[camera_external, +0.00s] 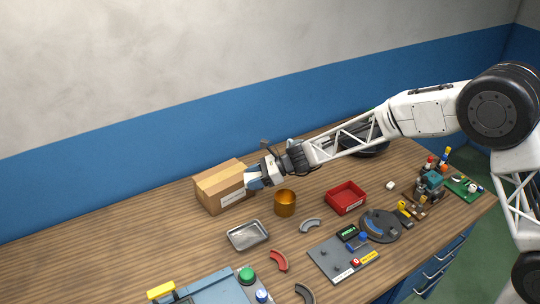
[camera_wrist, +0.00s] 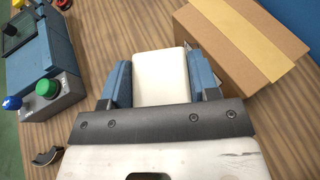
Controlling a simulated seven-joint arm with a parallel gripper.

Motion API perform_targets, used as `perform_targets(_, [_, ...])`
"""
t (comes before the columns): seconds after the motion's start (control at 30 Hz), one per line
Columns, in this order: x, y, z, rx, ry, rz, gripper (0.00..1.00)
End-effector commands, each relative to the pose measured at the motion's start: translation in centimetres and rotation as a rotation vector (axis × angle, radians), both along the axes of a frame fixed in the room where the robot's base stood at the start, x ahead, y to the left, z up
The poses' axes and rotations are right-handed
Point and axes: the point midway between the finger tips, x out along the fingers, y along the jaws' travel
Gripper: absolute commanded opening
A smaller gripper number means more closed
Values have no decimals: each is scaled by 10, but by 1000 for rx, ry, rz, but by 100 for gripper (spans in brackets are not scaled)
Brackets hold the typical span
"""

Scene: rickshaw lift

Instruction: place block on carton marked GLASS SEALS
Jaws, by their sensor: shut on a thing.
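A brown carton (camera_external: 222,187) with a lighter tape strip stands at the back left of the table. It bears a white label whose text is too small to read. In the wrist view the carton (camera_wrist: 232,50) is at the upper right. My gripper (camera_external: 254,181) is beside the carton's right end in the external view. In the wrist view its blue fingers are shut on a cream-white block (camera_wrist: 160,78), one finger on each side. The block lies left of the carton in that view, not over its top. In the external view the block cannot be made out clearly.
An orange cup (camera_external: 285,204) stands just right of the gripper. A metal tray (camera_external: 248,235) lies in front of the carton. A red bin (camera_external: 346,198) is farther right. A blue box with a green button (camera_external: 246,274) sits near the front edge. Bare wood lies left of the carton.

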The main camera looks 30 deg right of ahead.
Motion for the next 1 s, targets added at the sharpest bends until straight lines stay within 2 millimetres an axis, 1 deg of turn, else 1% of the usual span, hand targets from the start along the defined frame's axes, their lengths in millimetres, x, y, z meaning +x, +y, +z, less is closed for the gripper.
perform_targets(0.17, [9, 3, -1, 0, -1, 0, 31])
perform_targets(0.27, [18, 6, -2, 0, -1, 0, 31])
perform_targets(1.0, [111, 36, -11, 0, -1, 1, 31])
